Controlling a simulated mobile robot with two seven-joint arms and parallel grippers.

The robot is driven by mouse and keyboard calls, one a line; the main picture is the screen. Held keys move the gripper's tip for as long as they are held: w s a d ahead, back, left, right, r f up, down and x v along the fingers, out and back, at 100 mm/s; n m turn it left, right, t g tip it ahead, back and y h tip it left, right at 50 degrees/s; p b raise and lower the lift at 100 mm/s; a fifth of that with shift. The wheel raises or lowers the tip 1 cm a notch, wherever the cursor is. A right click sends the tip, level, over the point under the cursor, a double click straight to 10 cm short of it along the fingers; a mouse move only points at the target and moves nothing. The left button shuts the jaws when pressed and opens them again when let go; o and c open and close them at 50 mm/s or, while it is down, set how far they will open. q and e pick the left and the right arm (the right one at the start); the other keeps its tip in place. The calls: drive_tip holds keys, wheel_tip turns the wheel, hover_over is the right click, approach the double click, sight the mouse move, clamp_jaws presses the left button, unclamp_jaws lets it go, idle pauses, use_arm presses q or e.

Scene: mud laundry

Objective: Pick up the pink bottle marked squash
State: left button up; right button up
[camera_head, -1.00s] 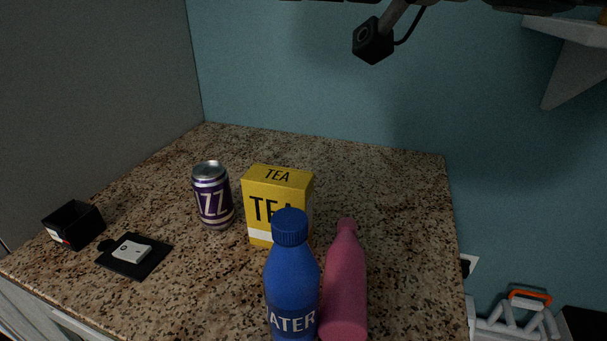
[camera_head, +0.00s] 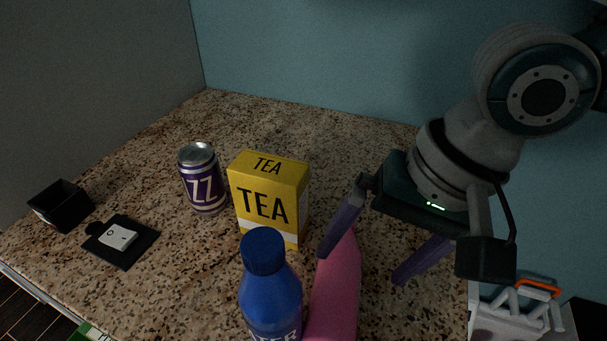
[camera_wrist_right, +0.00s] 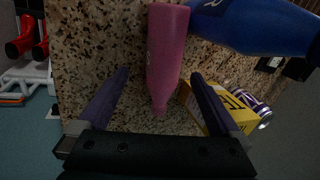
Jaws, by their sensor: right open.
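The pink bottle (camera_head: 337,290) stands on the speckled counter near its front right, just right of the blue water bottle (camera_head: 270,296). My right gripper (camera_head: 358,264) is open and above the counter at the pink bottle's neck. One purple finger overlaps the bottle's top in the head view; the other is to its right. In the right wrist view the pink bottle (camera_wrist_right: 166,58) lies between the open fingers (camera_wrist_right: 158,82), its narrow neck pointing toward the palm. The fingers do not appear to touch it. Its lower end is cut off in the head view. My left gripper is not in view.
A yellow tea box (camera_head: 269,198) stands behind the bottles, with a purple can (camera_head: 203,179) to its left. A black box (camera_head: 62,206) and a dark mat with a white piece (camera_head: 118,237) lie at the left. The counter's back is clear.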

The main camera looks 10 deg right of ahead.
sight(347, 271)
drive_tip(key=x, duration=0.5)
drive_tip(key=shift+w+a+b, duration=0.25)
drive_tip(key=shift+a+b, duration=0.05)
drive_tip(key=c, duration=1.4)
